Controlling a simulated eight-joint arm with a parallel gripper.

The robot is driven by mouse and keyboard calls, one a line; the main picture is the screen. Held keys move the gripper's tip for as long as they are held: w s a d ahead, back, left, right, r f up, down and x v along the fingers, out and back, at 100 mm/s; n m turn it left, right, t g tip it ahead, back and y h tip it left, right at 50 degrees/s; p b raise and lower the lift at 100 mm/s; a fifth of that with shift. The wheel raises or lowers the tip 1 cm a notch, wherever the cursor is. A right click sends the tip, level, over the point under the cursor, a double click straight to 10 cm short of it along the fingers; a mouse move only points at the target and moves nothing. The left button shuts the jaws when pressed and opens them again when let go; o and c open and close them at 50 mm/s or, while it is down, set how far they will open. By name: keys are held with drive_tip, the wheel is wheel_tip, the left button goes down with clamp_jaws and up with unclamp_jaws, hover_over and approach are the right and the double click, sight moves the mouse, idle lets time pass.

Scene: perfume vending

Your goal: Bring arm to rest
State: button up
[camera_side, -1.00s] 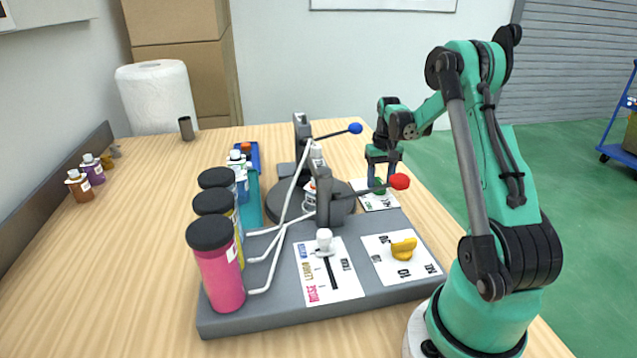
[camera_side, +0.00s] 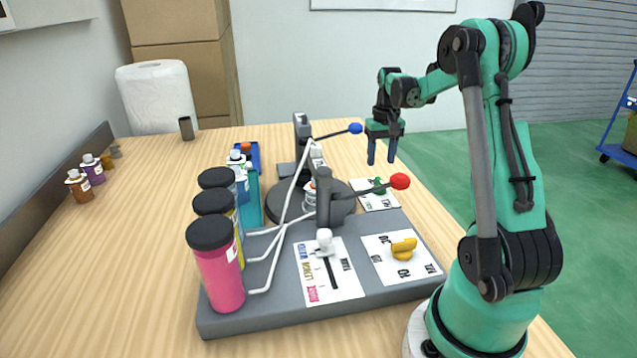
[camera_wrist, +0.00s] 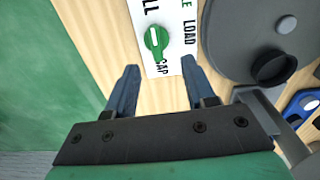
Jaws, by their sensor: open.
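My gripper (camera_side: 381,150) is open and empty, pointing down above the far right part of the table. In the wrist view its two blue fingers (camera_wrist: 160,88) stand apart with only table between them. Below it is a green knob (camera_side: 379,186) on a white label card (camera_side: 375,203). The knob also shows in the wrist view (camera_wrist: 157,40), just beyond the fingers and apart from them. My gripper touches nothing.
Small bottles (camera_side: 79,186) stand at the left. The left table is mostly clear.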

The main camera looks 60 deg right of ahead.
drive_tip(key=w+a+r+n+t+h, duration=0.1)
drive_tip(key=w+a+r+n+t, duration=0.2)
drive_tip(key=a, duration=0.4)
drive_tip(key=w+a+r+n+t+h, duration=0.1)
drive_tip(key=w+a+r+t, duration=0.15)
drive_tip(key=a+r, duration=0.45)
drive_tip(key=w+a+r+n+t+h, duration=0.1)
drive_tip(key=w+a+r+n+t, duration=0.15)
drive_tip(key=a, duration=0.55)
drive_tip(key=s+a+f+n+y, duration=0.2)
drive_tip(key=s+a+f+y, duration=0.1)
drive_tip(key=s+a+f, duration=0.3)
drive_tip(key=s+a, duration=0.1)
drive_tip(key=a, duration=0.1)
drive_tip(key=shift+s+a+f+g, duration=0.2)
drive_tip(key=shift+a+f+g, duration=0.1)
drive_tip(key=shift+a+g, duration=0.1)
